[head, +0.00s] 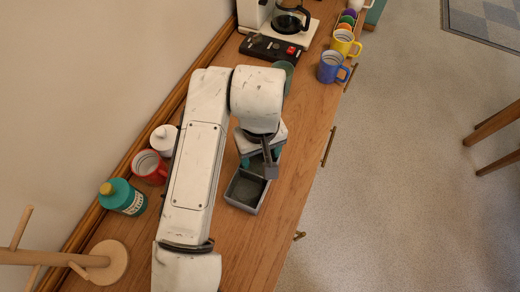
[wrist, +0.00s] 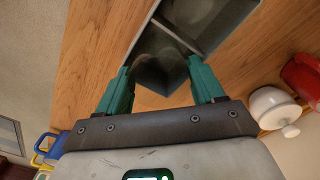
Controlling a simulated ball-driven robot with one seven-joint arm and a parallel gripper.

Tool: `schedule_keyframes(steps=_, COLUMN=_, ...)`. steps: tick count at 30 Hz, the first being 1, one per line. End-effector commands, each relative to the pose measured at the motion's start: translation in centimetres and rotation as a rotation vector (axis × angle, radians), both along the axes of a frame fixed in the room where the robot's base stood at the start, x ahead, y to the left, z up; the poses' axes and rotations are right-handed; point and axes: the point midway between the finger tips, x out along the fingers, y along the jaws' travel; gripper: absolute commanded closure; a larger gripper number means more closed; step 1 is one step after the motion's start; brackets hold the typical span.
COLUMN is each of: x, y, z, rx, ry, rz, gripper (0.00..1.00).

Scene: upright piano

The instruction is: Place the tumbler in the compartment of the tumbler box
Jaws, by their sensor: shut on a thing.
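The tumbler box (head: 264,198) is a grey open box on the wooden top, just below my gripper (head: 260,160) in the head view. In the wrist view the box (wrist: 232,29) shows at the top, with a thin divider (wrist: 178,35) between two compartments. My gripper (wrist: 162,85) has teal fingers, set apart with a faint, see-through tumbler (wrist: 155,48) between them. The tumbler's outline overlaps the box in the wrist view; I cannot tell how high it is or whether it is inside a compartment. In the head view my arm hides it.
A red mug (head: 149,167), white lidded pot (head: 163,139), teal bottle (head: 122,196) and wooden mug stand (head: 108,262) are at the left. A green cup (head: 285,68), blue mug (head: 331,68), yellow mug (head: 344,43) and coffee maker (head: 290,20) stand farther back. Wood right of the box is clear.

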Motion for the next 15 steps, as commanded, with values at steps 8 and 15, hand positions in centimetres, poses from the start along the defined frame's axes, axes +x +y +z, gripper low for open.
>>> schedule_keyframes(steps=8, x=0.0, y=0.0, z=-0.19, rx=0.0, ry=0.0, rz=0.0, gripper=0.14)
schedule_keyframes(steps=15, x=0.0, y=0.0, z=-0.18, rx=0.0, ry=0.0, rz=0.0, gripper=0.07)
